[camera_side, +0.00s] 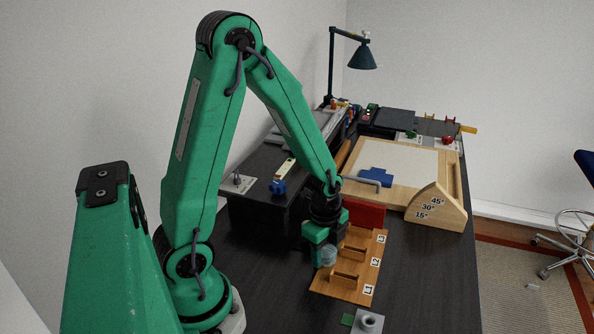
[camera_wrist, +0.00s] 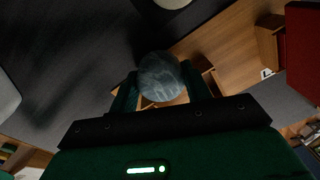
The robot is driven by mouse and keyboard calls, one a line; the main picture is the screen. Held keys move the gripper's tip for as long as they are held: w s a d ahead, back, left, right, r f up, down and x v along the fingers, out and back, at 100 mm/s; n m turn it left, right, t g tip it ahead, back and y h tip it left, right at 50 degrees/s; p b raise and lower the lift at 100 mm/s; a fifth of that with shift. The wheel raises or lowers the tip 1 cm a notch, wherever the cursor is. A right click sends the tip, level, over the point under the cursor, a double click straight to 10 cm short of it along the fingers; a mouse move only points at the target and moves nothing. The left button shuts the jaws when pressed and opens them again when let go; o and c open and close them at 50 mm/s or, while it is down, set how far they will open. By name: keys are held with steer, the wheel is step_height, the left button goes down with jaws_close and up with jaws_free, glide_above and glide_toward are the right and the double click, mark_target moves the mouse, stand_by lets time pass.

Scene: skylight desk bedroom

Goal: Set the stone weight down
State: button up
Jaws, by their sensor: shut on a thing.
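The stone weight is a rounded grey-blue stone (camera_wrist: 162,77) held between the fingers of my gripper (camera_wrist: 160,92) in the wrist view. In the side view the stone (camera_side: 328,256) shows low at my gripper (camera_side: 322,257), beside a wooden rack (camera_side: 341,286) with upright dividers and labels L1, L2 and L3. The gripper is shut on the stone, at the left side of the rack near the L2 part. I cannot tell whether the stone touches the rack. In the wrist view the rack's wood (camera_wrist: 227,45) lies behind and to the right of the stone.
A grey block with a hole (camera_side: 368,322) sits in front. The dark desk right of the rack (camera_side: 430,270) is clear.

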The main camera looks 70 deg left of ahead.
mark_target(323, 250)
steer(key=shift+f, duration=0.4)
steer(key=shift+f, duration=0.15)
steer(key=o, duration=0.8)
steer(key=shift+o, duration=0.2)
step_height(323, 250, up, 12)
steer(key=shift+s+r, duration=0.2)
steer(key=shift+s, duration=0.15)
steer(key=shift+d+r, duration=0.1)
stand_by(0.6)
